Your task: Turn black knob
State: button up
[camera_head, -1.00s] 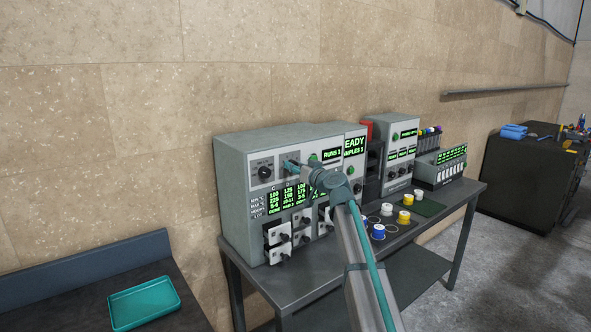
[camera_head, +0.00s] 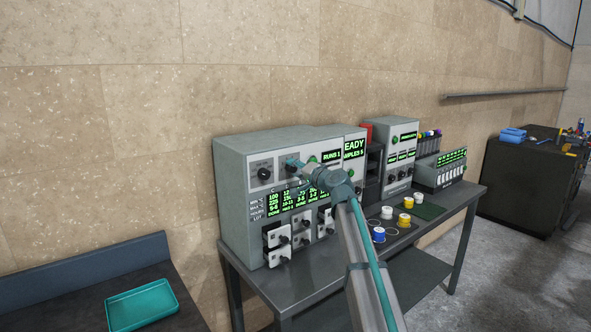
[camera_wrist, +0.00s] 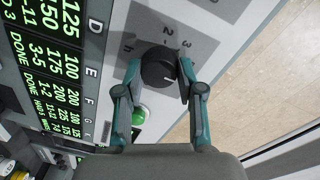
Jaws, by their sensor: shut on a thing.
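The black knob (camera_wrist: 158,68) is on the grey front panel of the press machine (camera_head: 240,185), with a white mark on its face and numbers printed around it. My gripper (camera_wrist: 158,75) is shut on this knob, one teal finger on each side, in the wrist view. In the head view my gripper (camera_head: 291,163) reaches the upper panel, and my arm hides the knob itself. A second black knob (camera_head: 264,173) sits to the left on the same panel. A green button (camera_wrist: 138,115) shows beside the held knob, near my left finger.
Green display text (camera_wrist: 50,75) lies to the left in the wrist view. Several small knobs and white drawers (camera_head: 278,258) are lower on the machine. Yellow, white and blue spools (camera_head: 378,234) stand on the bench. A teal tray (camera_head: 142,305) is at lower left.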

jog(key=shift+m+p, duration=0.4)
jog(key=shift+m, duration=1.5)
jog(key=o, duration=1.1)
jog(key=shift+o, duration=0.2)
jog(key=v, duration=1.2)
jog(key=shift+c, duration=0.2)
